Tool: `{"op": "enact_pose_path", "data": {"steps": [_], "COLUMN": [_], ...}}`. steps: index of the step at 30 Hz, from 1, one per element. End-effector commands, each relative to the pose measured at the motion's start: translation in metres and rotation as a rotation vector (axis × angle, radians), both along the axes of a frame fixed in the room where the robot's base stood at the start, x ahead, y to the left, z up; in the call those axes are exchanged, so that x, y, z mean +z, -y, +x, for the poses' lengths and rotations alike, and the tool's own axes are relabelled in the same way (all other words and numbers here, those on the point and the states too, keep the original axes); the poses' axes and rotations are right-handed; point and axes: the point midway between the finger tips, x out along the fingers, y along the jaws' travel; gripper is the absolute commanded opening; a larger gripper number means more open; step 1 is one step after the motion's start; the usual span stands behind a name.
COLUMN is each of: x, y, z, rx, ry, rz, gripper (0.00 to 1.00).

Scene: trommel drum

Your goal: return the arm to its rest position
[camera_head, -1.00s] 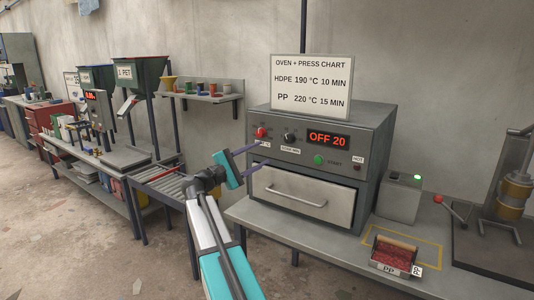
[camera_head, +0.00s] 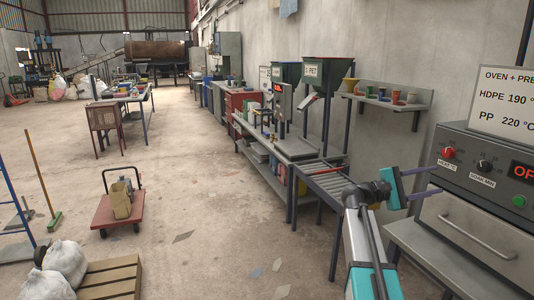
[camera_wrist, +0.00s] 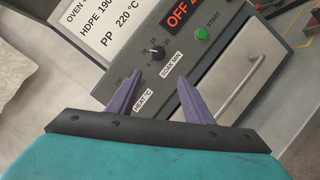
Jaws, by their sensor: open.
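My gripper (camera_head: 424,192) is at the right of the head view, held out in front of the left side of the grey oven (camera_head: 487,202). Its two purple fingers are apart with nothing between them. In the wrist view my gripper (camera_wrist: 158,98) points at the oven's front panel, with the HEAT and SOAK MIN dials, a red display and a green START button (camera_wrist: 202,34) beyond. The fingers overlap the panel in the picture; I cannot tell the gap to it. My arm reaches up from the bottom right of the head view.
A roller conveyor (camera_head: 325,183) and a bench (camera_head: 290,147) with hoppers stand left of my arm. A wall shelf (camera_head: 392,103) holds small pots. On the open floor at left are a red cart (camera_head: 117,209), a pallet (camera_head: 112,279), white sacks and a broom.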

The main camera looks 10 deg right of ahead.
Motion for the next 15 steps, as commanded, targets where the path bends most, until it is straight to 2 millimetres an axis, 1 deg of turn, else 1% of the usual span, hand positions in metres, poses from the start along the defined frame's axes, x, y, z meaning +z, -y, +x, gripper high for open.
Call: {"op": "enact_pose_path", "data": {"steps": [5,8,11,12,14,15], "x": [-0.043,-0.074,-0.108,-0.124,-0.146,-0.162], "y": [-0.014,-0.024,-0.034,-0.037,-0.043,-0.046], "z": [0.016,0.022,0.026,0.026,0.027,0.026], "rx": [0.024,0.039,0.055,0.062,0.071,0.076], "ry": [-0.056,-0.098,-0.136,-0.151,-0.173,-0.187], "rz": [0.015,0.027,0.05,0.065,0.087,0.104], "gripper": [0.46,0.46,0.46,0.46,0.46,0.46]}}
